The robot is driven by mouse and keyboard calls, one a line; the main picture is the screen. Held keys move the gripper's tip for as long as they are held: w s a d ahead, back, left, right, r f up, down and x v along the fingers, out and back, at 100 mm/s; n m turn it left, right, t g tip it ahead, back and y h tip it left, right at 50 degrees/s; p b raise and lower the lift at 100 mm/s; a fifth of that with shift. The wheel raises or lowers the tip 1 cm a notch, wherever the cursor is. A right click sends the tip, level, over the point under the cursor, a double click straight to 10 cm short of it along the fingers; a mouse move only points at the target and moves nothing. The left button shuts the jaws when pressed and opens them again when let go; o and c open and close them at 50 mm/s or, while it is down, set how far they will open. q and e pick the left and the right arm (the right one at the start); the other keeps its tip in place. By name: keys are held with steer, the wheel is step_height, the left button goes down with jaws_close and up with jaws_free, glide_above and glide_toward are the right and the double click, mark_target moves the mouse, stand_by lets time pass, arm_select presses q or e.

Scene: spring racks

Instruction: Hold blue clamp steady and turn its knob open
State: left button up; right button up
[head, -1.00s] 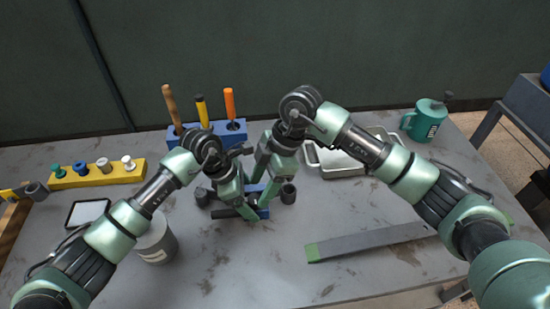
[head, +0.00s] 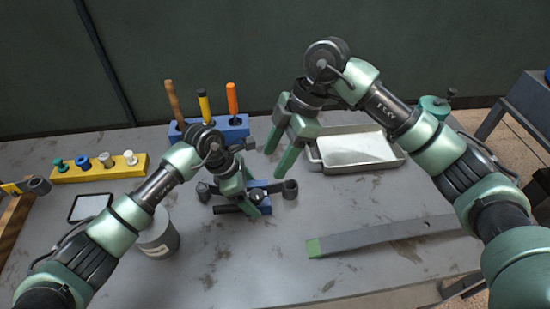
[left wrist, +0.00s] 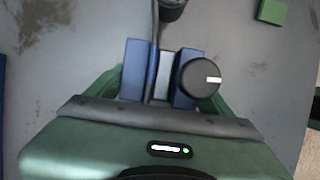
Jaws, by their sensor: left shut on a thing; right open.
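The blue clamp (head: 259,187) stands near the middle of the table in the head view, partly covered by my left gripper (head: 254,205). My left gripper is shut on the clamp. In the left wrist view the clamp's blue jaws (left wrist: 134,68) sit between the green fingers. A round black knob (left wrist: 199,78) with a white mark shows at the clamp's right side there. My right gripper (head: 274,163) is open and empty, raised above and behind the clamp, apart from it. Dark round parts stick out on both sides of the clamp in the head view.
A blue block (head: 237,126) with upright tools stands behind. A metal tray (head: 399,157) and a teal can (head: 432,107) are at the back right.

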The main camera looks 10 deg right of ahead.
step_height(320, 180, down, 4)
steer(key=s+d+g+y, duration=0.1)
steer(key=d+g+y, duration=0.1)
steer(key=y, duration=0.2)
steer(key=m+t+y, duration=0.1)
steer(key=t+y, duration=0.1)
steer(key=y, duration=0.3)
glide_toward(260, 193)
steer(key=x, duration=0.9)
steer(key=shift+a, duration=0.15)
jaws_close()
